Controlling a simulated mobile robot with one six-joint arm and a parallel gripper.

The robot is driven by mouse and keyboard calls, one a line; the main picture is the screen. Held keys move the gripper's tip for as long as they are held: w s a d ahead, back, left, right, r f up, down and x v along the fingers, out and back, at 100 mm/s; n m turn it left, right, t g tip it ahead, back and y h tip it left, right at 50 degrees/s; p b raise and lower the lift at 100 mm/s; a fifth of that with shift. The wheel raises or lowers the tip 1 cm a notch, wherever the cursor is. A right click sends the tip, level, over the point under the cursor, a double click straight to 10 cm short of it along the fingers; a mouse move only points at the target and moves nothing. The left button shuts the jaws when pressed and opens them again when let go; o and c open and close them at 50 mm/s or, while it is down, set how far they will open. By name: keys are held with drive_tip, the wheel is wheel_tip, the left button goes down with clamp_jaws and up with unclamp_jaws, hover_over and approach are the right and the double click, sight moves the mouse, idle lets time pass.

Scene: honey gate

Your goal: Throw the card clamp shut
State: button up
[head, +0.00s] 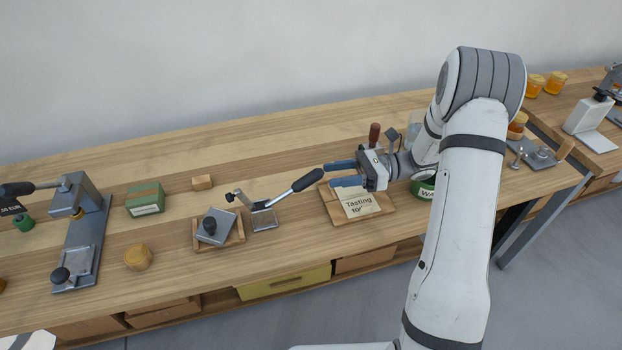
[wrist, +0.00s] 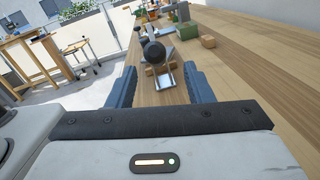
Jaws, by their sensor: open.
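A lever clamp (head: 262,214) with a long black handle (head: 295,188) stands in the middle of the bench. The handle slopes up to the right; its spindle end points left towards a grey plate with a black knob (head: 214,228) in a wooden tray. My gripper (head: 337,174) is open, just right of the handle's end and apart from it. In the wrist view the black handle end (wrist: 154,52) shows end-on, ahead of and between the blue fingers (wrist: 161,86). A "Tasting" card (head: 360,204) lies on a wooden board below my gripper. An upright brown-red handle (head: 374,134) stands behind my gripper.
A green-labelled container (head: 423,187) is partly hidden by my arm. The rear strip of bench is clear.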

sight(300, 179)
drive_tip(key=a, duration=0.2)
drive_tip(key=s+a, duration=0.1)
drive_tip(key=a, duration=0.4)
drive_tip(key=shift+s+a, duration=0.1)
drive_tip(key=shift+s, duration=0.05)
drive_tip(key=shift+r, duration=0.15)
clamp_jaws()
